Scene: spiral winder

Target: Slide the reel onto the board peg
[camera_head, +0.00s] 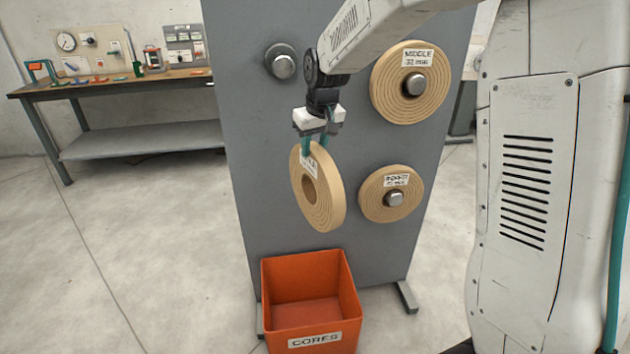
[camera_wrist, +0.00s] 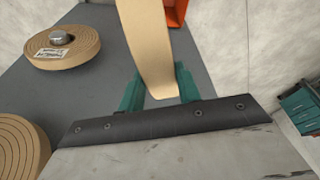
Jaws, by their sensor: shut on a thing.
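My gripper (camera_head: 314,143) is shut on the upper rim of a tan wound reel (camera_head: 328,205), which hangs tilted below it. The reel has a white label partly hidden by the fingers and an open centre hole. In the wrist view the reel (camera_wrist: 148,40) shows edge-on between the green fingers. The grey board (camera_head: 250,180) stands behind. An empty metal peg (camera_head: 283,66) with a round flange is at its upper left, above and left of the held reel. The reel is apart from this peg.
A larger reel labelled MIDDLE (camera_head: 432,90) hangs on the board's upper right peg. A smaller labelled reel (camera_head: 372,207) hangs on the lower right peg. An orange bin marked CORES (camera_head: 353,290) stands below the held reel. A workbench (camera_head: 110,85) is at the back left.

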